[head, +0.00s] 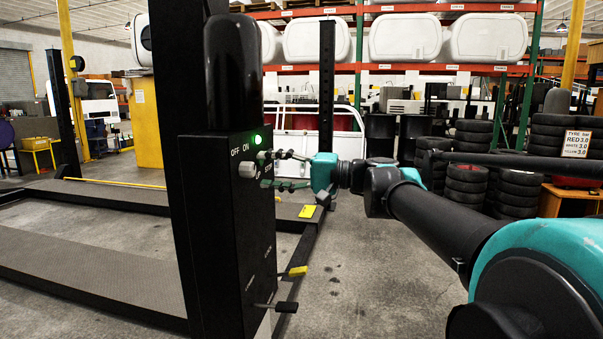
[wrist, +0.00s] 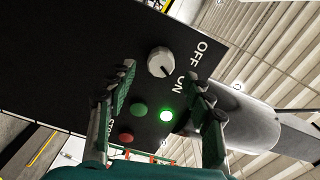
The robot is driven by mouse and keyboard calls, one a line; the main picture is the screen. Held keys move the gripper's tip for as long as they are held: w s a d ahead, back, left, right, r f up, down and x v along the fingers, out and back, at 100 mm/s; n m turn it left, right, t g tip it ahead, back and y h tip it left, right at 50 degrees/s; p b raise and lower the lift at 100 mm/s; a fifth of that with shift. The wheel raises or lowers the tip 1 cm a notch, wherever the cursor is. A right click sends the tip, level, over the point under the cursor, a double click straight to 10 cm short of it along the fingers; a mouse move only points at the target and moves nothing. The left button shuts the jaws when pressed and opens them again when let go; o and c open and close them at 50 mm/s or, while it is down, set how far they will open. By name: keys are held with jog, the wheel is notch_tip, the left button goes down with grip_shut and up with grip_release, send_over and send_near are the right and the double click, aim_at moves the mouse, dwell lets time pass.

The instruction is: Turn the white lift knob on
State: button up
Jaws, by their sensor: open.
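The white lift knob (head: 247,170) is on the black control box (head: 228,215) of the lift post, below the OFF and ON labels. In the wrist view the knob (wrist: 160,62) shows a dark mark pointing towards ON. A green lamp (head: 258,140) near it is lit; it also glows in the wrist view (wrist: 166,115). My gripper (head: 266,170) is open and empty, right in front of the panel. In the wrist view its fingertips (wrist: 160,73) are spread to either side of the knob's line, with gaps; I see no contact.
A green button (wrist: 139,110) and a red button (wrist: 126,138) sit on the same panel. Lift runways (head: 90,235) lie left. Tyre stacks (head: 467,185) stand right; the floor between is clear.

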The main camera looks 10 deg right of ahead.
jog(key=v, duration=0.9)
